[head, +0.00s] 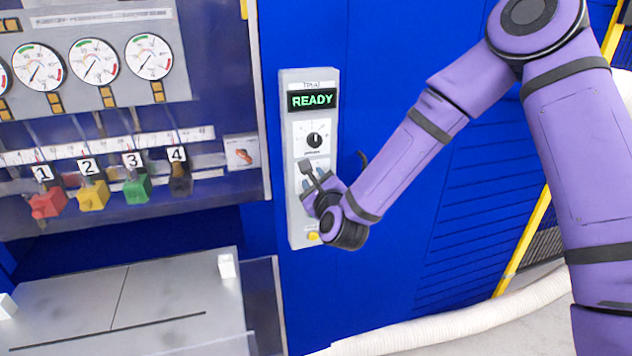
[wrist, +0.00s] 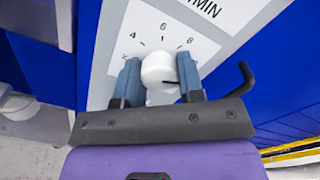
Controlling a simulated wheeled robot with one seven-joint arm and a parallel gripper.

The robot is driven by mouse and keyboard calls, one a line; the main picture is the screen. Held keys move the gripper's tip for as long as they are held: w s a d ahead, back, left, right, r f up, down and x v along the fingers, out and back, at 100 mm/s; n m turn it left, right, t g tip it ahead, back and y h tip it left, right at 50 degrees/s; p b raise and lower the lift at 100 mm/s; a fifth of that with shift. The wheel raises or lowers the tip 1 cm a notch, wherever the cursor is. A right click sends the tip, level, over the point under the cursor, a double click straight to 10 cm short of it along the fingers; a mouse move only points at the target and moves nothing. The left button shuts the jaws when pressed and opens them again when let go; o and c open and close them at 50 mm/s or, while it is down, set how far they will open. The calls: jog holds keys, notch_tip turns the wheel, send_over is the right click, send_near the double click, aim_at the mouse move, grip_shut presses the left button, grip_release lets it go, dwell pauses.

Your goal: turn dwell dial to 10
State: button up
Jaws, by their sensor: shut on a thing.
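The dwell dial is a white round knob (wrist: 158,70) in the wrist view, on a light plate with a printed scale. The figures 4, 6 and 8 and the word MIN can be read around it. A dark mark shows on the knob's lower right side, and it is partly hidden. My gripper (wrist: 159,76) has its two blue-grey fingers on either side of the knob and is shut on it. In the head view my gripper (head: 312,180) is at the middle of the narrow grey control panel (head: 298,222) and hides the dial.
The panel's display (head: 312,99) reads READY, with a black knob (head: 314,140) below it and a yellow button (head: 313,236) near the bottom. Left are gauges (head: 94,61) and numbered coloured valve handles (head: 92,195). A grey table (head: 170,290) stands lower left.

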jog(key=o, duration=0.9)
jog(key=v, duration=1)
jog(key=shift+s+d, duration=0.1)
jog(key=shift+s, duration=0.3)
